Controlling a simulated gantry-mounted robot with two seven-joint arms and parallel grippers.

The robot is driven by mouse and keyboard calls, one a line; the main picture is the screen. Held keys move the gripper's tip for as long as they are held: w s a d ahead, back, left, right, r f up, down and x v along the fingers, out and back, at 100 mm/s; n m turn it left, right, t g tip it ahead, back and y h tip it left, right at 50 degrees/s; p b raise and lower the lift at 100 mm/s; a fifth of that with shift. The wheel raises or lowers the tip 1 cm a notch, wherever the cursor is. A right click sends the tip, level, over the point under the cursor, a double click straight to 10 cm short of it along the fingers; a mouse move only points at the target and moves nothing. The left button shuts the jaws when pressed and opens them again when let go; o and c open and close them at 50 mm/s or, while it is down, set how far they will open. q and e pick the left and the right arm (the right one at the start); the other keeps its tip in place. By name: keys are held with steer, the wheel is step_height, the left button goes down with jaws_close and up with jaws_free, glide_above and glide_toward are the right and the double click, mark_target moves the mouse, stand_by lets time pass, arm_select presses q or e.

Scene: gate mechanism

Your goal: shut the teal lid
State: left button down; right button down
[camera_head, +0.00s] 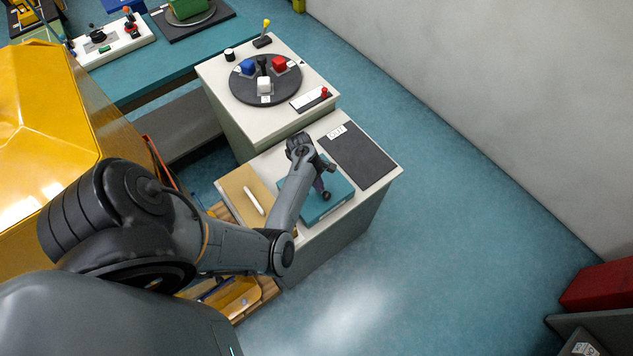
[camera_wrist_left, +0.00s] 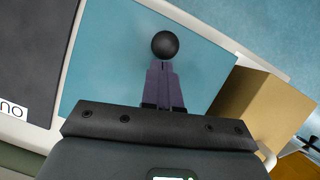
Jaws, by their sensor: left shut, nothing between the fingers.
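The teal lid (camera_head: 340,188) is the flat top of a low teal box on the near white cabinet. It lies level and looks shut; no gap shows. In the left wrist view the teal lid (camera_wrist_left: 125,55) fills the middle, with a round black knob (camera_wrist_left: 165,44) on it. My left gripper (camera_head: 321,188) is above the lid, fingers down. Its purple fingers (camera_wrist_left: 163,68) are together and empty, with their tips right by the knob; I cannot tell if they touch it. The arm hides part of the lid. My right gripper is not in view.
A dark mat (camera_head: 358,154) with a label lies beyond the lid. A tan panel (camera_head: 240,190) with a white handle (camera_head: 254,201) is left of it. The farther cabinet holds a round dark turntable (camera_head: 240,92) with coloured blocks. Open floor (camera_head: 460,220) lies to the right.

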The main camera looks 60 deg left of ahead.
arm_select(q)
steer(key=shift+w+d+r, duration=0.1)
steer(key=shift+d+r, duration=0.05)
steer(key=shift+d, duration=0.6)
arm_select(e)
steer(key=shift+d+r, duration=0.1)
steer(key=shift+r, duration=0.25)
arm_select(q)
steer(key=shift+f, duration=0.2)
